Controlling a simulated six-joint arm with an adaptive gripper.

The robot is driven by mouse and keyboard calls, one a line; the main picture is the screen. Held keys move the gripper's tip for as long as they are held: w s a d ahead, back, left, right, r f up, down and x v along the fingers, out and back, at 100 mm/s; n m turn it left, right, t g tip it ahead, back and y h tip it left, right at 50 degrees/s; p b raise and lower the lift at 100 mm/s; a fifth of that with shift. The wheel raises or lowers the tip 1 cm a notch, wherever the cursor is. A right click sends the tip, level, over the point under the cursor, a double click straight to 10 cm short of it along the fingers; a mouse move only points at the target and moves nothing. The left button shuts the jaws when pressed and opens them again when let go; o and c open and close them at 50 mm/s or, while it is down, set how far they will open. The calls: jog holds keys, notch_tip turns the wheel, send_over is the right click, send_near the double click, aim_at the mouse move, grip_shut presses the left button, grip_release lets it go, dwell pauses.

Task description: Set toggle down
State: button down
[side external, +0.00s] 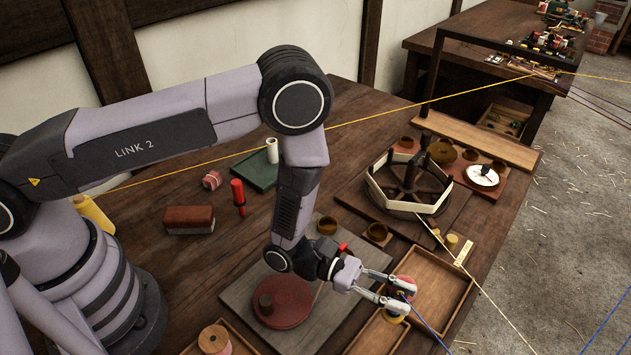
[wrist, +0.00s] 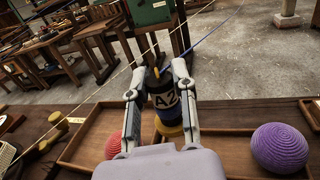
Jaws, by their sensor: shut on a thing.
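My gripper (side external: 408,297) is shut on the toggle (wrist: 164,101), a dark, upright-looking piece labelled A2 with a yellow lower end. The toggle sits between both fingers in the wrist view, where the gripper (wrist: 159,82) also shows. In the side external view the fingers partly hide it, and its yellow end (side external: 392,317) shows below them. It is over the wooden trays; I cannot tell whether it touches anything beneath. A blue cord (side external: 428,326) runs from near the fingertips toward the lower right.
A wooden tray (side external: 468,298) lies beside the gripper, with a red ball (wrist: 113,146) close by. A purple ball (wrist: 279,148) sits at right in the wrist view. A wheel-like frame (side external: 412,207) stands behind. Pale and yellow cords cross the area. The table edge is close.

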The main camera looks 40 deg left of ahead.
jog(key=shift+f, duration=2.4)
jog(key=shift+f, duration=0.15)
jog(key=c, duration=0.9)
grip_release()
